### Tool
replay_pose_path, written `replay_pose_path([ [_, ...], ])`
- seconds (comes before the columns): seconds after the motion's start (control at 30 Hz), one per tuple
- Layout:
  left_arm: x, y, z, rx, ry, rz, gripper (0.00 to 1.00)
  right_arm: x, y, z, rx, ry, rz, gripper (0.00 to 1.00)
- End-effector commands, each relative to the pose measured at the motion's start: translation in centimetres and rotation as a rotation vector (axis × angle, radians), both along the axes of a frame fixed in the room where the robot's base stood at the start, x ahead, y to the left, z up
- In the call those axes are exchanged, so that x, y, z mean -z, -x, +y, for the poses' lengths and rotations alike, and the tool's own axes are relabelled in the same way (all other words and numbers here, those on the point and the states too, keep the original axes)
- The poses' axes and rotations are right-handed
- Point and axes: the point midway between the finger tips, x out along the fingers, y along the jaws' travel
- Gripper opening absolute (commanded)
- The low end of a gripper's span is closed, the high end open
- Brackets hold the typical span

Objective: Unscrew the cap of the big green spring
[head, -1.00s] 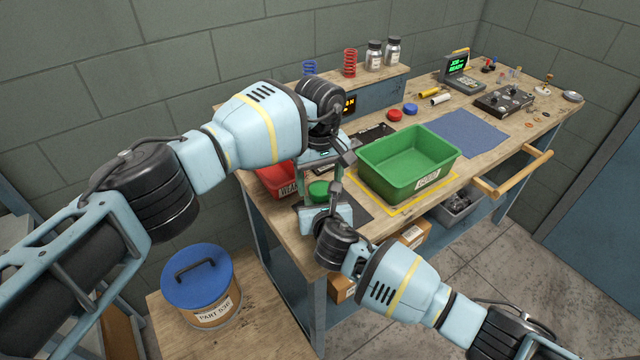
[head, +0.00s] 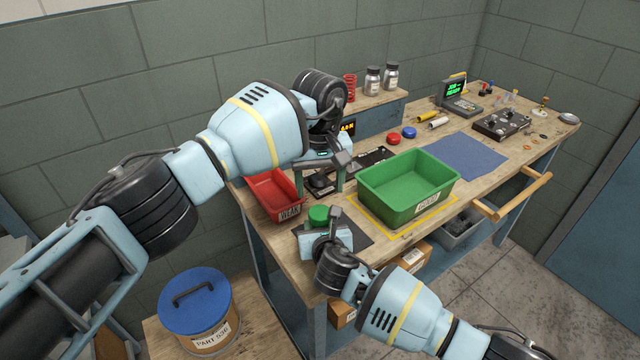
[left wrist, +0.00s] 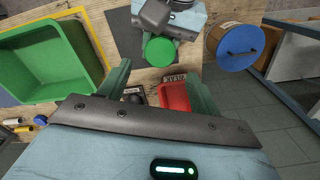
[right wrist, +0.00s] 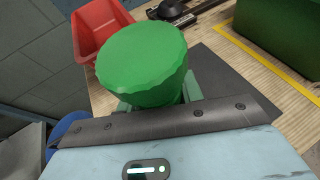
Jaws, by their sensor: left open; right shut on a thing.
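The green cap of the big green spring (head: 319,214) shows as a round, ridged top above the dark mat at the bench's near left corner. It also shows in the left wrist view (left wrist: 160,50) and large in the right wrist view (right wrist: 143,60). My right gripper (right wrist: 165,102) is shut on the part below the cap; that part is mostly hidden by the fingers. My left gripper (head: 322,184) is open and empty, behind and above the cap, apart from it. In the left wrist view the cap lies beyond the gap between its fingers (left wrist: 158,88).
A red bin (head: 266,203) marked WEAK stands left of the cap. A larger green bin (head: 418,195) stands to the right on a yellow-outlined area. A blue-lidded bucket (head: 195,305) stands on a lower table at left. The blue mat (head: 465,155) is clear.

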Motion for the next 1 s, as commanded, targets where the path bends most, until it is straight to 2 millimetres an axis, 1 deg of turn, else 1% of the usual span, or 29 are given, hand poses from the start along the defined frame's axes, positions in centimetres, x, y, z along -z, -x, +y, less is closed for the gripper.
replay_pose_path([
  [0.17, 2.1, 0.1, 0.0, -0.001, 0.001, 0.004, 0.64, 0.0, 0.0, 0.0, 0.001, 0.000, 0.000, 0.00],
  [0.3, 4.2, 0.1, 0.0, -0.002, 0.001, 0.004, 0.64, 0.0, 0.0, 0.0, 0.001, 0.000, 0.000, 0.00],
  [0.5, 6.6, 0.0, 0.0, -0.002, 0.001, 0.003, 0.64, 0.0, 0.0, 0.0, 0.001, 0.000, 0.000, 0.00],
  [0.7, 7.7, 0.0, 0.0, -0.002, 0.000, 0.002, 0.64, 0.0, 0.0, 0.0, 0.001, 0.000, 0.000, 0.00],
  [0.97, 7.8, 0.0, 0.0, -0.002, 0.000, 0.001, 0.64, 0.0, 0.0, 0.0, 0.001, 0.000, 0.000, 0.00],
  [1.0, 7.8, 0.0, 0.0, -0.002, 0.000, 0.001, 0.60, 0.0, 0.0, 0.0, 0.001, 0.000, 0.000, 0.00],
])
